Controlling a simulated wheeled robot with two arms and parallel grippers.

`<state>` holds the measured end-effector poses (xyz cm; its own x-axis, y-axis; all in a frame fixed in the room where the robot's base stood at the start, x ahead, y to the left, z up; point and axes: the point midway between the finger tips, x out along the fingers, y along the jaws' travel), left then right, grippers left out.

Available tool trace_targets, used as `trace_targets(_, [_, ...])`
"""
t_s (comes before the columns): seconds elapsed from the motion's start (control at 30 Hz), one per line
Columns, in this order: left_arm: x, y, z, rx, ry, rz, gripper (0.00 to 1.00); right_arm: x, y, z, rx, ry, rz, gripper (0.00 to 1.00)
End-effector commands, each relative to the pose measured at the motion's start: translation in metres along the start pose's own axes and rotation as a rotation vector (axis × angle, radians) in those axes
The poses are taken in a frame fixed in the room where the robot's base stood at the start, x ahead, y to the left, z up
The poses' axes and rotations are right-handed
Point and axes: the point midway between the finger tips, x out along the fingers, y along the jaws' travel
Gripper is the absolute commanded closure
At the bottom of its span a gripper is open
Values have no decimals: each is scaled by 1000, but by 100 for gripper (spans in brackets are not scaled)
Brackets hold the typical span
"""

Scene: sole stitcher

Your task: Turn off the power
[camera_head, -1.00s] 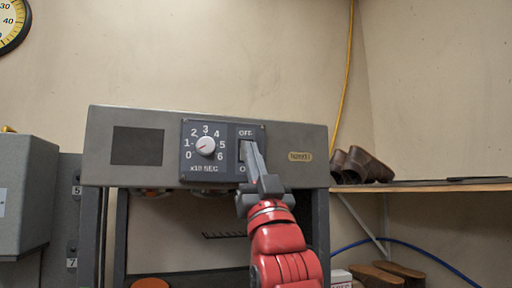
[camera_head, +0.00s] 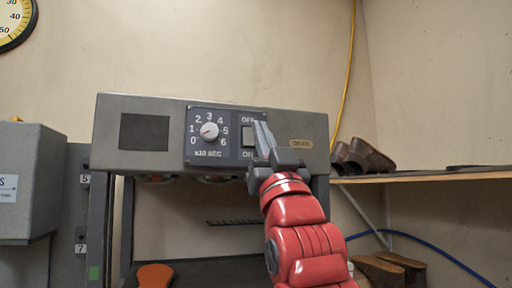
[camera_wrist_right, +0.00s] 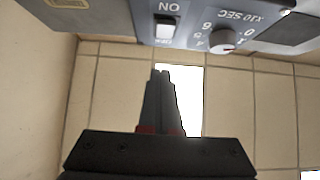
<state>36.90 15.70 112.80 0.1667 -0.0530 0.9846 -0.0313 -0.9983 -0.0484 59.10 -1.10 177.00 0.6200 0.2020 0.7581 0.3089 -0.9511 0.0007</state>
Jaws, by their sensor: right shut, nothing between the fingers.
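The power switch (camera_head: 248,137) is a rocker on the dark control panel (camera_head: 193,155) of the grey machine, between the labels OFF above and ON below. In the right wrist view the switch (camera_wrist_right: 165,30) shows upside down, with a pale face toward OFF and a dark part toward ON. I cannot tell for sure which way it is tipped. My right gripper (camera_head: 260,124) is shut and empty, its tips just right of the switch in the head view. In the wrist view the fingertips (camera_wrist_right: 160,72) look apart from the panel. My left gripper is not in view.
A white dial (camera_head: 209,131) with numbers sits left of the switch. A shelf (camera_head: 420,177) with brown shoes (camera_head: 365,158) stands at the right. A grey box (camera_head: 30,185) stands at the left. The space in front of the machine's left half is clear.

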Motion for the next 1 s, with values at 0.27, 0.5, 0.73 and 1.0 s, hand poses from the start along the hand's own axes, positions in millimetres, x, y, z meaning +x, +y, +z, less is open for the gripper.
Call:
trace_targets(0.27, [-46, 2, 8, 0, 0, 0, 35, -69, -1, -7, 6, 2, -1, 100])
trace_targets(0.5, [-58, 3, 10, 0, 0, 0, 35, -92, -1, -14, 4, 0, -2, 100])
trace_targets(0.73, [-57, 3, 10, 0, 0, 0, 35, -93, -1, -16, 3, -1, -1, 100])
trace_targets(1.0, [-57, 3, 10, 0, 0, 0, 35, -93, -1, -16, 3, -2, -1, 100])
